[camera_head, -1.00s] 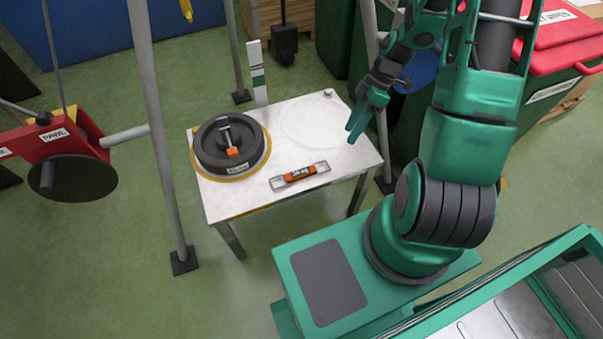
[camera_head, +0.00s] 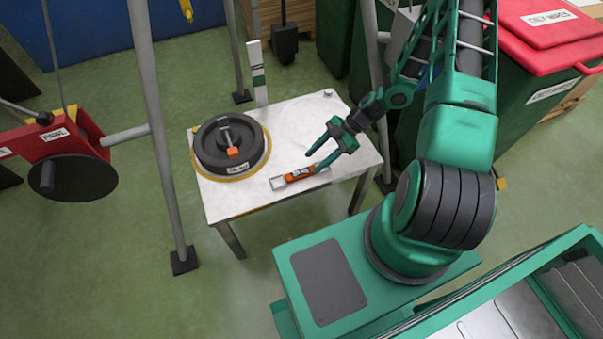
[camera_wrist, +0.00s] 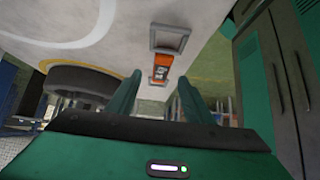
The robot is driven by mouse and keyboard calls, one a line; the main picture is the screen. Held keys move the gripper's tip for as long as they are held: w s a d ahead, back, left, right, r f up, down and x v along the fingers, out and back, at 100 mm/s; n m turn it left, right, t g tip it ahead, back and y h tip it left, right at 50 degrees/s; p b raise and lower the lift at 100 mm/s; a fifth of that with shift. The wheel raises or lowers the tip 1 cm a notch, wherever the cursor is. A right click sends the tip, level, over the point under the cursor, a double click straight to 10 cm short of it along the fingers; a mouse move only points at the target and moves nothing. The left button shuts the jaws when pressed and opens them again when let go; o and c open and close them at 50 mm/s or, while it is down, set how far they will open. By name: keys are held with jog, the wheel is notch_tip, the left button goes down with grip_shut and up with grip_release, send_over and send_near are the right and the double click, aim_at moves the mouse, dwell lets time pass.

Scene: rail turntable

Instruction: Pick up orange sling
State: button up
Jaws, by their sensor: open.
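The orange sling (camera_head: 299,174) lies flat near the front edge of the white table (camera_head: 234,204). It has an orange middle with dark lettering and a grey metal loop at each end. My gripper (camera_head: 313,161) is open and empty, with its fingers over the sling's right end, which they partly hide. In the wrist view the sling (camera_wrist: 161,70) lies ahead, beyond and between my two green fingers (camera_wrist: 158,92). I see a gap between the fingers and the sling there, but cannot tell the exact height.
A black wheel-like weight (camera_head: 209,155) with an orange-tipped handle sits on a yellow ring at the table's left. A grey post (camera_head: 158,130) stands left of the table. A red winch (camera_head: 68,140) is further left. Green bins with red lids (camera_head: 545,50) stand at the right.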

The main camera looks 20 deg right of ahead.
aim_at(302, 172)
jog(key=shift+x, duration=3.1)
jog(key=shift+s+a+r, duration=0.1)
jog(key=shift+a+r, duration=0.05)
jog(key=shift+r, duration=0.05)
grip_shut()
